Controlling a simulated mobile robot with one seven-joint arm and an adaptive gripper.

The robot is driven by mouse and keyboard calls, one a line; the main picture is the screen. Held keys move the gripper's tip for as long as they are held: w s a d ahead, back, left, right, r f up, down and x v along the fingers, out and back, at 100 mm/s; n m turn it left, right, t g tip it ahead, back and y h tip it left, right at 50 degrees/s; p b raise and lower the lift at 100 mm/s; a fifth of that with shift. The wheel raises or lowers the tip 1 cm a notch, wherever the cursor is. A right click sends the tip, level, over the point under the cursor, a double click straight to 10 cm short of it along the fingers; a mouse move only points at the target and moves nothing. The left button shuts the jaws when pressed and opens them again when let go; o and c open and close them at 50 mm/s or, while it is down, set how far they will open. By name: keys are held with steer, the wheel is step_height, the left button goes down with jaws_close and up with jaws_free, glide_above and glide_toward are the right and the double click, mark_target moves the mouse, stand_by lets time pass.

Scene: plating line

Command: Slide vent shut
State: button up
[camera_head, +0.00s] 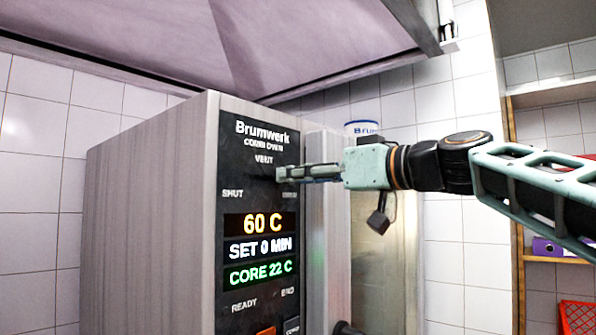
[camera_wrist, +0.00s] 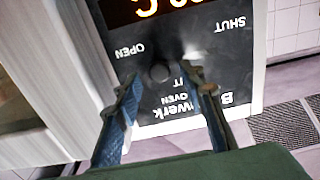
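The vent slider is on the black control panel (camera_head: 259,290) of the Brumwerk combi oven, under the word VENT and between the labels SHUT and OPEN. Its dark round knob (camera_wrist: 159,72) shows in the wrist view, where the panel appears upside down, and it lies nearer OPEN than SHUT. My gripper (camera_head: 288,173) is at the panel's upper right in the head view and partly covers the slider area. In the wrist view my gripper (camera_wrist: 166,84) is open, with one finger on each side of the knob. I cannot tell whether either finger touches it.
The oven's steel side (camera_head: 150,210) is left of the panel, and its door (camera_head: 385,260) is to the right. A sloped hood (camera_head: 200,45) hangs above. Shelves (camera_head: 550,258) with a purple binder and a red crate (camera_head: 578,317) stand at far right.

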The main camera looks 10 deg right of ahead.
steer(key=shift+w+a, duration=0.25)
steer(key=shift+w, duration=0.15)
jaws_close()
